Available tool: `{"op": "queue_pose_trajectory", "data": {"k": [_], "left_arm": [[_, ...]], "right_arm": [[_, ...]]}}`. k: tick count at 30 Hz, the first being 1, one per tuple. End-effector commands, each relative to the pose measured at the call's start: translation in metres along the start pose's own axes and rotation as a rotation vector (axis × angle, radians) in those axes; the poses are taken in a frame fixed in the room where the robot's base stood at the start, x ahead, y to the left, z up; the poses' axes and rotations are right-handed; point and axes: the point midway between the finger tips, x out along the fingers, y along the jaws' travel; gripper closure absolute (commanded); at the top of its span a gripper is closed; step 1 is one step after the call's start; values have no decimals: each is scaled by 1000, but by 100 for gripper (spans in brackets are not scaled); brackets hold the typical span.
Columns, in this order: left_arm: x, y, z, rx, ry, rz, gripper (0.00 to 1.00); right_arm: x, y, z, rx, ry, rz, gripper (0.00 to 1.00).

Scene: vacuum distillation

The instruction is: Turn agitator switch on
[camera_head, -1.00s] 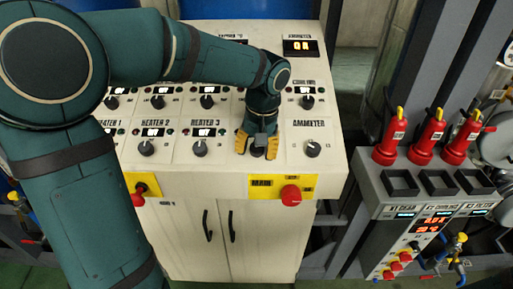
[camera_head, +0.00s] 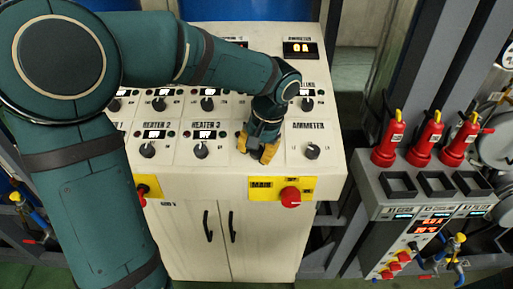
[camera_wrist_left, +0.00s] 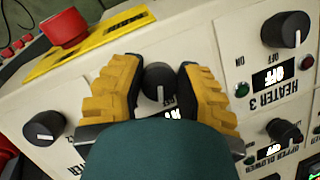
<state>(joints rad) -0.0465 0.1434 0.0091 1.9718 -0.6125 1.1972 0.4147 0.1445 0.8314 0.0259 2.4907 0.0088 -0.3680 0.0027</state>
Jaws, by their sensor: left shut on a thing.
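My left gripper (camera_head: 257,147) is at the bottom row of the cream control panel (camera_head: 225,178), between the Heater 3 knob (camera_head: 201,150) and the Ammeter knob (camera_head: 312,151). In the left wrist view, its yellow fingers (camera_wrist_left: 160,85) are on both sides of a black knob with a white pointer line (camera_wrist_left: 159,80). They are shut on this knob, which by its place appears to be the agitator switch. Its label is mostly hidden by the gripper. My right gripper is in neither view.
A red main knob (camera_head: 290,196) on a yellow plate (camera_head: 262,188) sits just below the gripper. More heater knobs fill the panel to the left. A grey console (camera_head: 372,190) with red bottles (camera_head: 424,143) stands to the right.

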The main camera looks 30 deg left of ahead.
Motion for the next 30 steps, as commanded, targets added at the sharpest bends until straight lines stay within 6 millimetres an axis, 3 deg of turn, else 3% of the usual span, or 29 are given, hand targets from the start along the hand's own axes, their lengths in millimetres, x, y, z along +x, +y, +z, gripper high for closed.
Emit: {"op": "queue_pose_trajectory", "data": {"k": [15,30], "left_arm": [[2,-1,1,440,11,-170,100],[2,-1,1,663,21,-255,100]], "right_arm": [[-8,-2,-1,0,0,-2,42],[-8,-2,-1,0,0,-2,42]]}}
